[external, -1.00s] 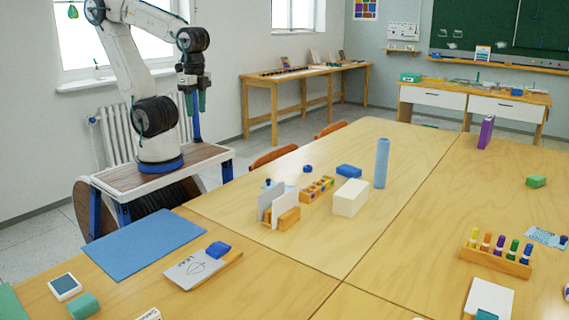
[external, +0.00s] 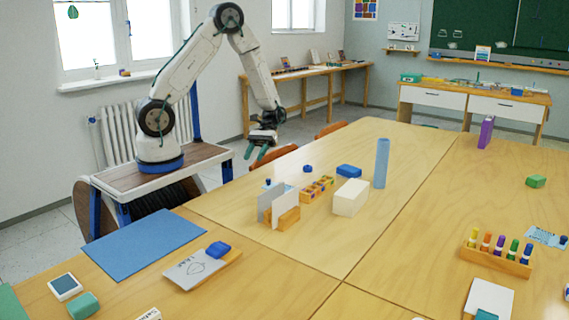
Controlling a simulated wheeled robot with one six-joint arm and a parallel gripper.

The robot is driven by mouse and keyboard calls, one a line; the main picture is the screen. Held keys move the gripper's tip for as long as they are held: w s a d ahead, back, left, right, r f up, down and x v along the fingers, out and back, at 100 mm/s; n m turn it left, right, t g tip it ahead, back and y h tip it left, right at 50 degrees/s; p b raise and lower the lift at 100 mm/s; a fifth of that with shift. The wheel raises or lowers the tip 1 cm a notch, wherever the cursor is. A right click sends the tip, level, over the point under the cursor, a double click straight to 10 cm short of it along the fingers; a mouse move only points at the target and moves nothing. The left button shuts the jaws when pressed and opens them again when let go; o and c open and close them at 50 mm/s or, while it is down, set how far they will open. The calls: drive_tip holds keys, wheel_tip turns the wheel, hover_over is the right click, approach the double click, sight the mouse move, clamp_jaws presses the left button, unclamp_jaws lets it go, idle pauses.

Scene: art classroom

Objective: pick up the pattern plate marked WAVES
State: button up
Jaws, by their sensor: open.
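Two upright plates stand in a small wooden rack (external: 289,220) on the near-left table: a grey plate (external: 266,203) and a white plate (external: 285,205). No WAVES marking can be read on either from this view, so I cannot tell which one bears it. My gripper (external: 256,154) is open and empty. It hangs in the air behind and above the rack, near the table's far-left edge, apart from the plates.
Close behind the rack are a wooden block tray (external: 318,188), a cream block (external: 350,198), a blue block (external: 348,171) and a tall blue cylinder (external: 382,163). A blue mat (external: 145,243) and a drawing board (external: 200,268) lie at the front left.

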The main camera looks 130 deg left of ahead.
sight(269, 179)
drive_tip(key=a+f+n+t, duration=0.1)
drive_tip(key=f, duration=0.1)
drive_tip(key=a+f+n+t, duration=0.1)
drive_tip(key=a+f, duration=0.1)
drive_tip(key=a+f+n+t, duration=0.1)
drive_tip(key=f+n, duration=0.1)
drive_tip(key=shift+w+a+f+t, duration=0.2)
drive_tip(key=shift+w+a+t, duration=0.1)
drive_tip(key=shift+t, duration=0.1)
drive_tip(key=shift+w+a+r+n+t, duration=0.15)
drive_tip(key=shift+w+a+n+t, duration=0.2)
drive_tip(key=shift+w, duration=0.25)
drive_tip(key=shift+w+a+r+n+t, duration=0.15)
drive_tip(key=shift+w+a+t, duration=0.1)
drive_tip(key=shift+w+a, duration=0.25)
drive_tip(key=shift+x, duration=0.95)
drive_tip(key=x, duration=0.5)
drive_tip(key=shift+w+d+r, duration=0.1)
drive_tip(key=shift+w+d, duration=0.1)
drive_tip(key=shift+d, duration=0.25)
clamp_jaws()
